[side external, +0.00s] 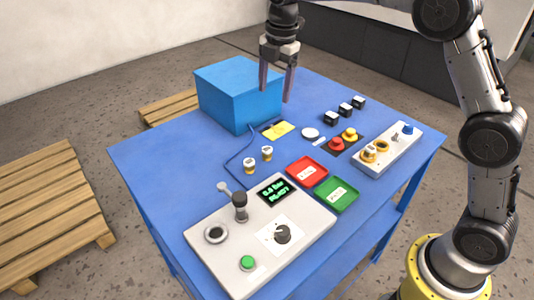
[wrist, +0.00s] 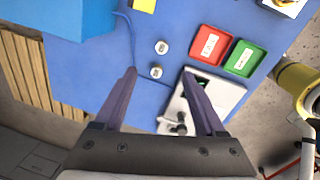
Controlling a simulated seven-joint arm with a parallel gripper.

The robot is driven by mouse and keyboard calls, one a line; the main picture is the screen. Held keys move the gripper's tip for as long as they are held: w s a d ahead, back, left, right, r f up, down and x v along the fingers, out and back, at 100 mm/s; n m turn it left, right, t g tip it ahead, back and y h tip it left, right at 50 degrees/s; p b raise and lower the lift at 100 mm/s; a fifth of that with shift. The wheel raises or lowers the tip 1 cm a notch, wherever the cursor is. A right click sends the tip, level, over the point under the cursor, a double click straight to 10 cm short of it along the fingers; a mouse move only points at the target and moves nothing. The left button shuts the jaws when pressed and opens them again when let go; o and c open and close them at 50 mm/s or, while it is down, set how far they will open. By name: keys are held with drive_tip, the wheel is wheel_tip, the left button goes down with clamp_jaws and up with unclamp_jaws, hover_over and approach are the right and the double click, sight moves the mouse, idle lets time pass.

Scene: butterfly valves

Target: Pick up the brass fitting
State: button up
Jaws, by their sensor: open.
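Two small brass-coloured fittings with pale tops stand upright on the blue table. The nearer one (side external: 250,166) and the farther one (side external: 267,153) look alike, and I cannot tell which the task means. In the wrist view they show as round pale tops, one (wrist: 162,47) beyond my fingertips and one (wrist: 155,71) between them. My gripper (side external: 276,97) is open and empty, pointing down well above the table. In the wrist view its fingers (wrist: 160,73) are spread wide. Neither fitting is touched.
A blue box (side external: 240,92) stands at the back left. A red tray (side external: 307,171) and a green tray (side external: 336,194) lie right of the fittings. A grey control panel (side external: 210,262) with a lever is in front. A white valve panel (side external: 397,146) is at the right.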

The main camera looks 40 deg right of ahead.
drive_tip(key=g, duration=0.1)
hover_over(267, 149)
wheel_tip(267, 149, down, 14)
drive_tip(key=shift+d+f, duration=0.15)
drive_tip(key=shift+f, duration=3.15)
clamp_jaws()
